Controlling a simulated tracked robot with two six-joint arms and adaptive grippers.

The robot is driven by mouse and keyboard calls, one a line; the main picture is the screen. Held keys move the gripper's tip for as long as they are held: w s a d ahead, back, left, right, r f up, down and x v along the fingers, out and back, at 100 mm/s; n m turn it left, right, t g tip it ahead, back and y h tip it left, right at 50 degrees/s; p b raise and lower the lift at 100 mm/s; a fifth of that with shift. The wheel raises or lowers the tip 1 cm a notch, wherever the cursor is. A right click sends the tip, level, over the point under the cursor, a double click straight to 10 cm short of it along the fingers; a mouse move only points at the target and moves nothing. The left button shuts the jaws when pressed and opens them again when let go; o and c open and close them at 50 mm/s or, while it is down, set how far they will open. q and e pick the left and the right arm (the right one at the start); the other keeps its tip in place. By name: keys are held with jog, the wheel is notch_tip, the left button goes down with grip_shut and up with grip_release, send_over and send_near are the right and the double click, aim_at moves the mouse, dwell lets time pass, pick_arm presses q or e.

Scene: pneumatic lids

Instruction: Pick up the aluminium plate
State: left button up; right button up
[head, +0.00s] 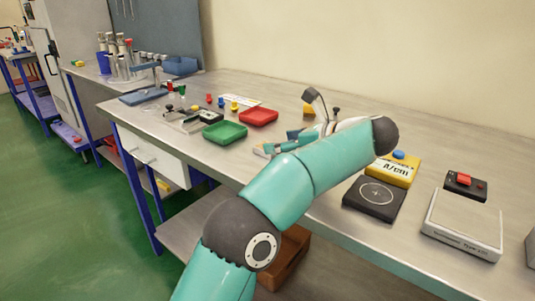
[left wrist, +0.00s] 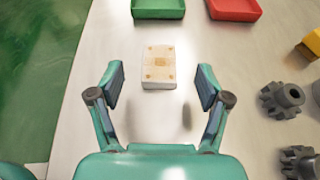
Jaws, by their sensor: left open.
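A small pale block-like plate (left wrist: 158,67) with a tan top and dark marks near its corners lies flat on the bench in the left wrist view. I take it for the aluminium plate. My left gripper (left wrist: 161,88) is open, with one finger on either side of the plate's near end as seen from the wrist. There is a clear gap on both sides, and nothing is held. In the head view my left gripper (head: 280,147) is low over the bench, and the plate is mostly hidden there. My right gripper is not in view.
A green tray (left wrist: 158,8) and a red tray (left wrist: 234,9) lie beyond the plate. Dark gears (left wrist: 282,99) and a yellow part (left wrist: 311,42) are to its right. The bench edge is left. A black pad (head: 374,198) and a scale (head: 462,224) stand at right.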

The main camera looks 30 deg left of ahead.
aim_at(261, 144)
pick_arm(q)
jog(key=shift+f+b+x, duration=0.2)
jog(key=shift+b+x, duration=0.35)
jog(key=shift+x, duration=2.6)
jog(key=shift+d, duration=0.1)
jog(key=c, duration=1.3)
jog(key=shift+r, duration=0.1)
